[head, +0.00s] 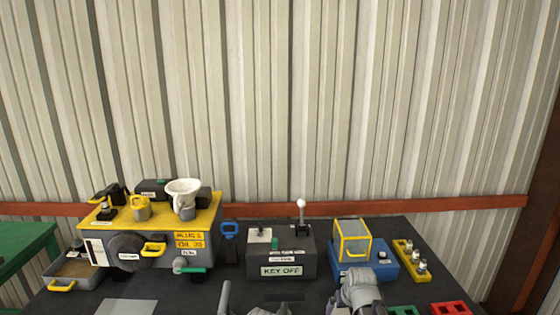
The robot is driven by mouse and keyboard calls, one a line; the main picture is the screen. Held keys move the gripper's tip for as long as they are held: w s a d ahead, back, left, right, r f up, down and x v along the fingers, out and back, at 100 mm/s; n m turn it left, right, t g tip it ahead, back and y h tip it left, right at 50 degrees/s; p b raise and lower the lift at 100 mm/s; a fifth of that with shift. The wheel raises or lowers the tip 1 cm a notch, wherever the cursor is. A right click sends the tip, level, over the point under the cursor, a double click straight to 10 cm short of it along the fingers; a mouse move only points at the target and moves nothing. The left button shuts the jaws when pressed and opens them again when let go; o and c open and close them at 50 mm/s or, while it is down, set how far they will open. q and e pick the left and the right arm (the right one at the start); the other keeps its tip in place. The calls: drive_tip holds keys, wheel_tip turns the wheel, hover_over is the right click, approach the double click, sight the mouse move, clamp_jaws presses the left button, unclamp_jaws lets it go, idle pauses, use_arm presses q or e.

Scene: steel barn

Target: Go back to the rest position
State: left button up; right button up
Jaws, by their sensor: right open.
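My right gripper (360,290) is a grey shape at the bottom edge, right of centre, in front of the blue box. It is open, with nothing seen in it; its fingertips are hard to make out. A thin grey upright part (224,297) and a low grey piece (268,310) show at the bottom edge left of centre. They look like parts of my arms, but I cannot tell whether they belong to my left gripper. Most of both arms is below the picture.
The dark table (215,282) holds a yellow-topped machine (208,216) with a white funnel (184,187), a "KEY OFF" box (282,270) with a lever (301,213), a blue box (378,270) with a yellow-framed cover (353,240), and a yellow rack (405,248). Green and red trays (449,308) stand front right.

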drive_tip(key=b+x, duration=0.4)
drive_tip(key=x, duration=0.1)
drive_tip(key=shift+f, duration=0.2)
drive_tip(key=r+p, duration=0.6)
drive_tip(key=w+r+p, duration=0.1)
drive_tip(key=r+p, duration=0.2)
drive_tip(key=shift+r, duration=0.2)
drive_tip(key=shift+s, duration=0.1)
